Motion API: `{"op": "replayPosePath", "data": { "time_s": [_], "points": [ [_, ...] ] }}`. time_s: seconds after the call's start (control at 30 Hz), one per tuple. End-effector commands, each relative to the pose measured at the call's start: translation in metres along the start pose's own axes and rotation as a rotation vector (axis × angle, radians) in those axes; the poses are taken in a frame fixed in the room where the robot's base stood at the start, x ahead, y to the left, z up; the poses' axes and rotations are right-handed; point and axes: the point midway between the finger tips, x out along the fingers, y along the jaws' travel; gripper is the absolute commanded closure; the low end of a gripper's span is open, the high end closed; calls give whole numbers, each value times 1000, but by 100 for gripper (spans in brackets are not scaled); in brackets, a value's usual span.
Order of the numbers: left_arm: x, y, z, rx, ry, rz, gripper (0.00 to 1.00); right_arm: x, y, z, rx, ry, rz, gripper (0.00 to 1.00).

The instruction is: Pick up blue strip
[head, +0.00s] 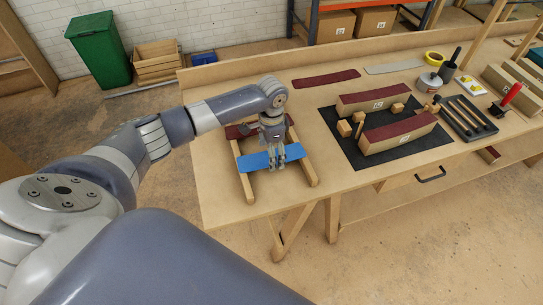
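The blue strip (253,161) lies across the two wooden rails of a small rack (246,184) near the left end of the workbench. My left gripper (277,162) points down at the middle of the strip, with its fingertips at or touching it. The fingers cover part of the strip, and I cannot tell whether they are closed on it. My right gripper is not in view.
A dark red strip (236,132) lies farther back on the rack. Red (326,79) and grey (394,67) strips lie along the bench's back. Two red-topped curved blocks (372,101) (396,134) stand on a black mat (343,150). Tools and a can (429,83) are at right.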

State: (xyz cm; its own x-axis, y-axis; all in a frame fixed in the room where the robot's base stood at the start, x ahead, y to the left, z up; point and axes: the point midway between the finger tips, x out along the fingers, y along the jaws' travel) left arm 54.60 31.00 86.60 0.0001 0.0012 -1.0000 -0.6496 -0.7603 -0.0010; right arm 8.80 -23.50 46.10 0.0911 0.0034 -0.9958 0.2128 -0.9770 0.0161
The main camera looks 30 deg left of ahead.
Motion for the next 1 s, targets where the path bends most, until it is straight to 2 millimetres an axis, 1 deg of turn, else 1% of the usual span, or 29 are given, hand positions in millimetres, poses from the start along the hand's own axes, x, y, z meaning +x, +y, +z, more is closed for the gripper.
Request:
{"op": "replayPosePath", "data": {
  "time_s": [0.83,0.9,0.97,1.0],
  "points": [
    [5,0,0,0,0,1,23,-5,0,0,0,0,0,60],
    [5,0,0,0,0,1,37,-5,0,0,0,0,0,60],
    [5,0,0,0,0,1,46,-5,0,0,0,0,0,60],
    [5,0,0,0,0,1,52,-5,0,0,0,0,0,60]
  ]
}}
